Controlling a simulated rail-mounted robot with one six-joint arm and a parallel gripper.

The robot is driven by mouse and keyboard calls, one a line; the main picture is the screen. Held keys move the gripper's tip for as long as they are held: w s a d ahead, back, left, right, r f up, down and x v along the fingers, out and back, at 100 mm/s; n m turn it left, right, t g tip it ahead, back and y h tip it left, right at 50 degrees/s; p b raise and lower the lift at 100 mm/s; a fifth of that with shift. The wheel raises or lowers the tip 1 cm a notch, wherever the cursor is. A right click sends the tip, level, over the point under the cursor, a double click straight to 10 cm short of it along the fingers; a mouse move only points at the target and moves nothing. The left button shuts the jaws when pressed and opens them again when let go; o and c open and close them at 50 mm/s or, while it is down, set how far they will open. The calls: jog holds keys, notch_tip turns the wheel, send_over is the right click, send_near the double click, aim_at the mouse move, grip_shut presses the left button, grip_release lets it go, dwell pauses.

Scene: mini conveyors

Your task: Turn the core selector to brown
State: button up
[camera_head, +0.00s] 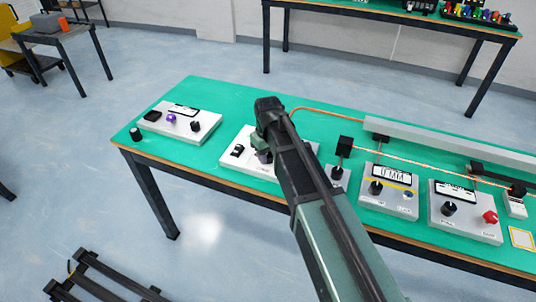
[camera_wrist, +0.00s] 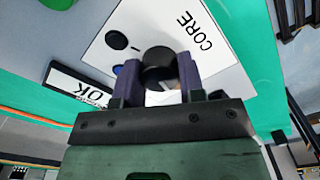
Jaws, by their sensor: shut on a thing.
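The white control box with the word CORE shows in the wrist view (camera_wrist: 228,78), upside down. Its dark round core selector knob (camera_wrist: 157,55) sits between the two fingers of my gripper (camera_wrist: 159,76), which is shut on it. Knob markings and any brown colour are hidden or too small to tell. A black round control (camera_wrist: 117,40), a blue one (camera_wrist: 117,70) and a display reading OK (camera_wrist: 80,90) are beside it. In the head view the box (camera_head: 231,169) is partly covered by my arm, and my gripper (camera_head: 263,151) reaches down onto it.
The green table (camera_head: 205,92) carries another control box (camera_head: 200,133) at left and two more at right (camera_head: 388,203) (camera_head: 460,228). A small black knob-like piece (camera_head: 136,134) stands near the left edge. A copper-coloured line (camera_head: 420,165) runs along the right side.

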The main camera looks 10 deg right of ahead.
aim_at(268, 154)
dwell(0.5)
jog(key=o, duration=0.9)
notch_tip(268, 154, up, 11)
jog(key=p, duration=1.1)
jog(key=shift+f, duration=0.1)
